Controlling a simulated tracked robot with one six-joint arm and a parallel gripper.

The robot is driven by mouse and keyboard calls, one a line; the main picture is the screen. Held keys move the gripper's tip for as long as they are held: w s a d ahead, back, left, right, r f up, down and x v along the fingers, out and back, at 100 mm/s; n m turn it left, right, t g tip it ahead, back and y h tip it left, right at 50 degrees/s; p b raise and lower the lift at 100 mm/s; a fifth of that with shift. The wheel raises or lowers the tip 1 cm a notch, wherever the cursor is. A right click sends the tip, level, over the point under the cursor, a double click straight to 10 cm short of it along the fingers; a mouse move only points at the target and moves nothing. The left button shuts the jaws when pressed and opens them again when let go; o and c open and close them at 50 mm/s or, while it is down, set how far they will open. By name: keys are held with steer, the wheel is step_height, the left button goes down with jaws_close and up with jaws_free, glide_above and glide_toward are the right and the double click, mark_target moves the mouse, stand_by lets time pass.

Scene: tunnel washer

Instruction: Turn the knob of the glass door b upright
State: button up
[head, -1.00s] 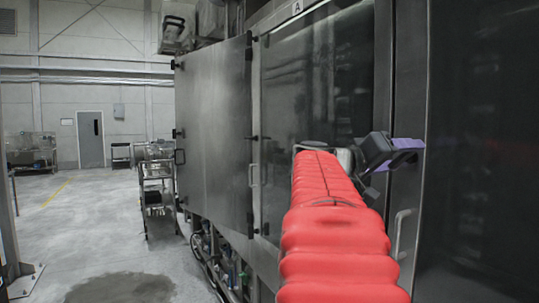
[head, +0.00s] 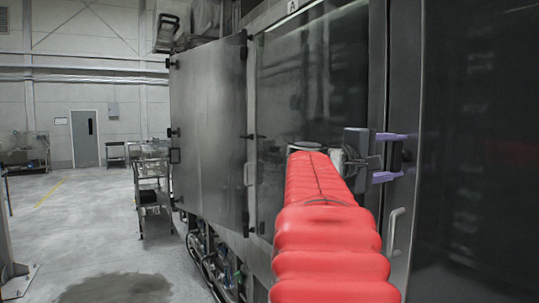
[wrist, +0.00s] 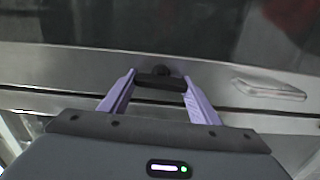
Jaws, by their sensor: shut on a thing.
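My gripper (head: 402,156) is at the metal door frame, with its two purple fingers one above the other. It is shut on a black knob (wrist: 160,80), with a fingertip at each end of the knob's bar. In the wrist view the bar lies across the picture, roughly along the frame's long seam, so it looks about upright. In the head view the knob is small and partly hidden between the fingers. The dark glass door (head: 480,150) fills the right side; I see no letter on it.
A metal handle (head: 394,230) is below the knob, and it also shows right of the fingers in the wrist view (wrist: 268,88). The glass door marked A (head: 310,90) is to the left, beside a steel panel (head: 208,135). Floor at the left (head: 70,235) is mostly clear.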

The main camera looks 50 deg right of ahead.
steer(key=shift+w+f+n, duration=0.2)
steer(key=shift+n, duration=0.2)
steer(key=o, duration=0.7)
steer(key=shift+w+d, duration=0.1)
steer(key=o, duration=0.3)
steer(key=shift+r, duration=0.1)
steer(key=shift+o, duration=0.2)
steer(key=v, duration=1.4)
